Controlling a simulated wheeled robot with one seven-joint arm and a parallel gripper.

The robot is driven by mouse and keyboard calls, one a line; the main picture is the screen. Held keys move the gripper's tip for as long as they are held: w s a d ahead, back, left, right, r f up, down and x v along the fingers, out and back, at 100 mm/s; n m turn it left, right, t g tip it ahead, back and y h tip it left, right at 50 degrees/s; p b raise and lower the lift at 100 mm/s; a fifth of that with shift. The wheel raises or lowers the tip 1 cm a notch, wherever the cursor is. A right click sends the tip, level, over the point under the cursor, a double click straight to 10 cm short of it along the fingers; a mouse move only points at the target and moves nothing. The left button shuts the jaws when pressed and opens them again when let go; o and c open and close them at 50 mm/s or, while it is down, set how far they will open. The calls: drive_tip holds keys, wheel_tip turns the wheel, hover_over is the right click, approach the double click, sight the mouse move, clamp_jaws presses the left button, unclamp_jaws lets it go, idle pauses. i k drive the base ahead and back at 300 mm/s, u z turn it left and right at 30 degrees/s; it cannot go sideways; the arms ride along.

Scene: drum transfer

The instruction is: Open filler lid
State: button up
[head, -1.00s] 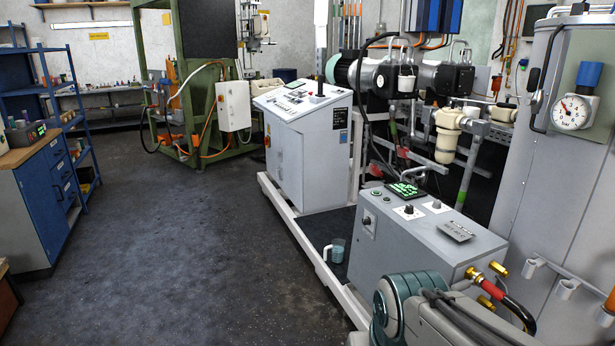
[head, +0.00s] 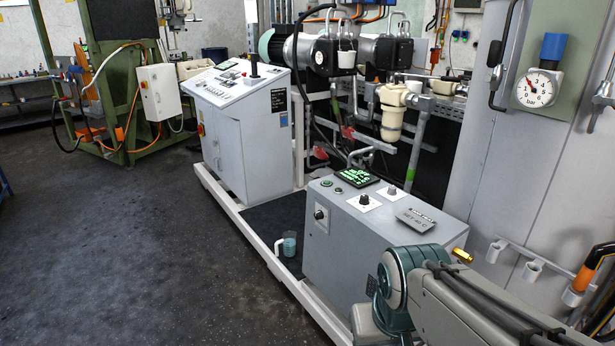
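A small grey plate with dark lettering (head: 417,218) lies flat on top of the grey cabinet (head: 347,255). I cannot tell whether this plate is the filler lid. My gripper is out of the picture.
The floor at left is clear.

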sight(319, 173)
drive_tip(key=u, duration=0.35)
drive_tip(key=k, duration=0.45)
drive_tip(key=u, duration=0.85)
drive_tip(key=i, duration=1.7)
drive_tip(key=z, duration=1.4)
drive_tip(key=i, duration=0.75)
drive_tip(key=z, duration=0.75)
drive_tip(key=i, duration=0.45)
drive_tip(key=u, duration=0.05)
